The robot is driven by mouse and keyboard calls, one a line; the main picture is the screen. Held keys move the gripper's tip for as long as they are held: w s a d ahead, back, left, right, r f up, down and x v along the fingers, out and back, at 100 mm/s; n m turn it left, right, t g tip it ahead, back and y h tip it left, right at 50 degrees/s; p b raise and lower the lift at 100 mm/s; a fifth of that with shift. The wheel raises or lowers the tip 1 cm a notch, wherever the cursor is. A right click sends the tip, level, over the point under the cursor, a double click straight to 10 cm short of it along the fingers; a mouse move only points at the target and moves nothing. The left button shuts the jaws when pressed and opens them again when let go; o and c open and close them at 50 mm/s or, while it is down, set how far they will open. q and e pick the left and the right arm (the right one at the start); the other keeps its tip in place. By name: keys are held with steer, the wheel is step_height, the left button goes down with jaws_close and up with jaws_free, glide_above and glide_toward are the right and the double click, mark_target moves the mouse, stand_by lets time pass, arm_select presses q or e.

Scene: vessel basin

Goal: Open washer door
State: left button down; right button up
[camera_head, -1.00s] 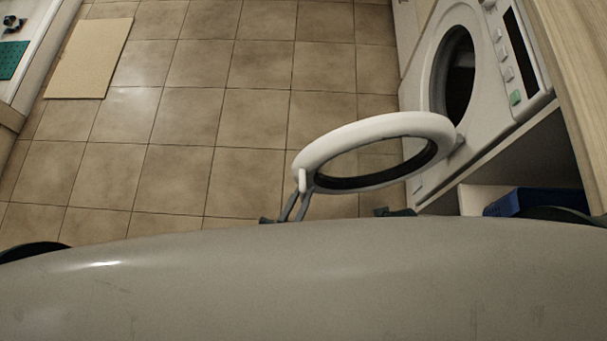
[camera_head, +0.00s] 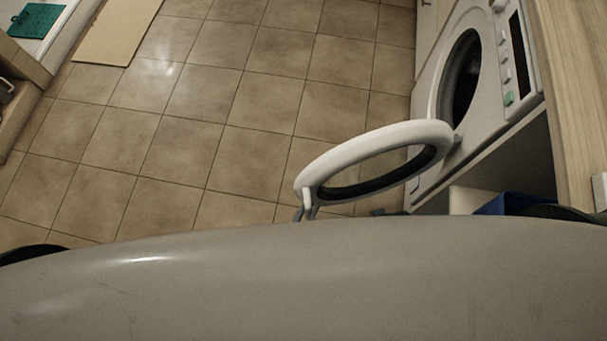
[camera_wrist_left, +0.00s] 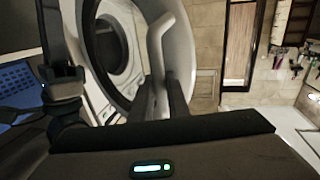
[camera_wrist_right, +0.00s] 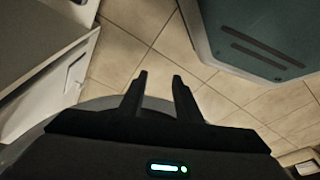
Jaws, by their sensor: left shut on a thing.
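The white round washer door (camera_head: 375,142) stands swung out from the washer (camera_head: 489,128), hinged near the drum opening (camera_head: 463,80). The dark opening is uncovered. My left gripper (camera_head: 306,213) is at the door's free edge, mostly hidden behind my own body. In the left wrist view, its fingers (camera_wrist_left: 165,92) are shut on the white door handle (camera_wrist_left: 158,40), with the door ring behind it. My right gripper (camera_wrist_right: 160,82) shows in the right wrist view, its two fingers apart with nothing between them.
A wooden counter (camera_head: 575,95) runs along the right. A blue basket (camera_head: 490,206) sits under it, partly hidden. Tiled floor (camera_head: 200,140) is clear to the left of the door. A beige mat (camera_head: 115,30) lies at the upper left.

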arm_select(q)
steer(key=shift+s+d+r, duration=0.1)
steer(key=shift+s+d, duration=0.5)
steer(key=shift+s, duration=0.1)
arm_select(e)
steer(key=shift+f, duration=0.1)
arm_select(q)
steer(key=c, duration=1.7)
jaws_free()
steer(key=shift+w, duration=0.1)
arm_select(e)
steer(key=shift+d, duration=0.15)
arm_select(q)
steer(key=shift+a, duration=0.2)
steer(key=shift+a, duration=0.1)
